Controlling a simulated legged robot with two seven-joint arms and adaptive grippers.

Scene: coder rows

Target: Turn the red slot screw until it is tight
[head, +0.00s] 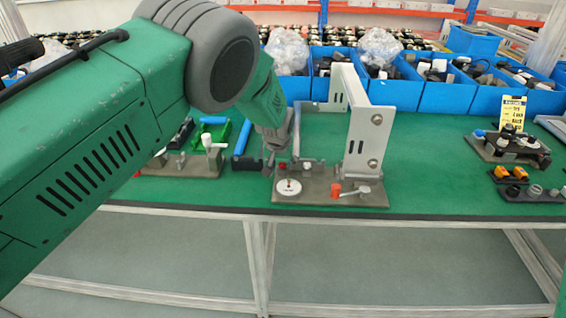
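A grey fixture base (310,198) stands at the front edge of the green table, with an upright light-grey bracket (363,140) on it. A small red part (281,167) sits at its back left, close to my gripper. A larger orange-red cylinder (335,189) stands at the front, beside a grey lever. I cannot make out a slot on either one. My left gripper (274,163) points down over the fixture's back left corner. Its fingers are small and partly merge with the parts behind, so their opening and any contact are unclear. My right gripper is out of view.
A white disc (288,187) lies on the base's front left. Another fixture (190,164) stands to the left, partly behind my arm. Blue bins (397,92) line the back. More fixtures (508,147) stand at the right. The green table (430,165) is clear right of the bracket.

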